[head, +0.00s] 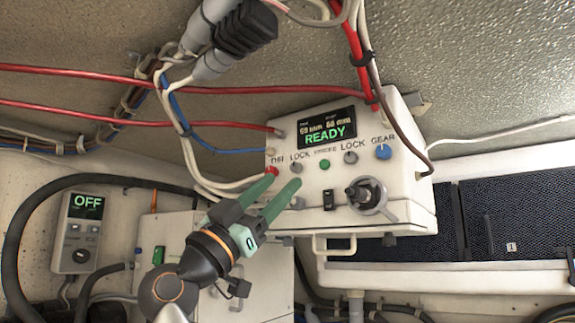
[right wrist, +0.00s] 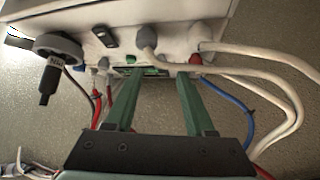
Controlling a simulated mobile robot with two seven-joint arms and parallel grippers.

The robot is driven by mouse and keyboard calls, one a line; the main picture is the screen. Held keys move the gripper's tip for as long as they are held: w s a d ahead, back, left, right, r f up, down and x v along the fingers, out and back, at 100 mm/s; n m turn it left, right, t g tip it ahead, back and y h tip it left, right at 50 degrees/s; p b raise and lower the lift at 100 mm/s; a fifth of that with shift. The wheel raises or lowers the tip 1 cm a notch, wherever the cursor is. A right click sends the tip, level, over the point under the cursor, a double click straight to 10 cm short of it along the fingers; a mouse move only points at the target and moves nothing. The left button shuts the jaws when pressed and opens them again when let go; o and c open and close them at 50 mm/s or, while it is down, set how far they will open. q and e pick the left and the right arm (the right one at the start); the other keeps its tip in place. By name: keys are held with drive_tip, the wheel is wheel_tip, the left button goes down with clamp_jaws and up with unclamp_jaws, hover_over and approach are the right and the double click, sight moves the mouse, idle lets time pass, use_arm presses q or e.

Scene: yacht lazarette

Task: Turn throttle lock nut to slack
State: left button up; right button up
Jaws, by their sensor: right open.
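The control box (head: 410,190) hangs on the wall with a READY display. On its face, a small grey lock nut (head: 296,167) sits under the left LOCK label, right of the red throttle knob (head: 272,171). My right gripper (head: 286,181) is open, its two green fingers pointing up at the box just below this nut. I cannot tell whether they touch anything. In the right wrist view the open fingers (right wrist: 158,100) straddle an empty gap below the box, with the red knob (right wrist: 195,59) beyond the right finger. The nut is not clear there. My left gripper is not in view.
A second grey lock knob (head: 350,157), a green button (head: 324,164), a blue gear knob (head: 383,152) and a black lever (head: 363,193) share the face. White cables (right wrist: 240,70) loop close by my fingers. A control unit reading OFF (head: 82,232) stands left.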

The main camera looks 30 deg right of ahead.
sight(293, 171)
drive_tip(key=shift+p+x, duration=0.5)
drive_tip(key=shift+x, duration=1.45)
clamp_jaws()
drive_tip(key=shift+f, duration=0.1)
